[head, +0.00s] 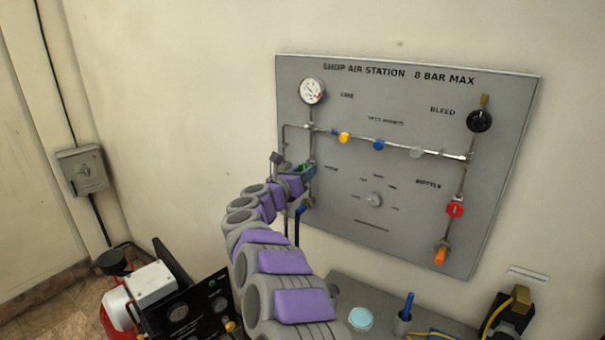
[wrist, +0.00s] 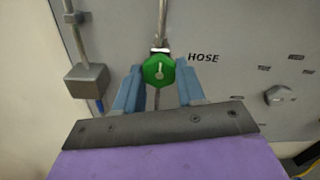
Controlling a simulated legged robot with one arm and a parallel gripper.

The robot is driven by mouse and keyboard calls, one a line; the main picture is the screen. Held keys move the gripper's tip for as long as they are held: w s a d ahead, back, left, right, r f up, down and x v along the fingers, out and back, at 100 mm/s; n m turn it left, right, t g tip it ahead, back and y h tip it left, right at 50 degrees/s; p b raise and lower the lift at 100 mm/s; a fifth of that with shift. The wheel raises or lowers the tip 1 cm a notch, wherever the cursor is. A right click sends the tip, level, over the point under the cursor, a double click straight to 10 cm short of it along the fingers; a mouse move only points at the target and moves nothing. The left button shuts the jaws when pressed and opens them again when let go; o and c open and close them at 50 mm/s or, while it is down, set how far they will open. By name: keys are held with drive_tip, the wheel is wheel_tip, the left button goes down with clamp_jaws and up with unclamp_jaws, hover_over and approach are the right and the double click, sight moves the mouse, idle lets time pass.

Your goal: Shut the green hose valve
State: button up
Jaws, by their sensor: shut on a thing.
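The green hose valve (wrist: 159,70) is a green knob with a pale pointer on its face, on a vertical pipe beside the word HOSE in the wrist view. My gripper (wrist: 158,82) has its two blue fingers on either side of the knob, shut on it. The pointer stands roughly upright in the wrist view. In the head view a bit of the green knob (head: 304,168) shows at the end of my arm, and my gripper (head: 299,174) hides most of it.
The grey panel (head: 400,230) carries a gauge (head: 312,90), a black bleed knob (head: 479,121), a red bottle knob (head: 455,209) and a grey selector dial (head: 374,199). A small grey box (wrist: 87,80) sits left of the valve. A bench (head: 335,298) with tools stands below.

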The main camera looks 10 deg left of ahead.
drive_tip(key=shift+f, duration=0.2)
drive_tip(key=o, duration=0.8)
drive_tip(key=shift+w+a+f, duration=0.1)
drive_tip(key=shift+w+a, duration=0.05)
drive_tip(key=shift+o, duration=1.3)
drive_tip(key=shift+r, duration=0.2)
drive_tip(key=p+v, duration=0.2)
drive_tip(key=v, duration=1.5)
drive_tip(key=shift+s+a, duration=0.2)
drive_tip(key=shift+s, duration=0.05)
drive_tip(key=shift+w, duration=0.1)
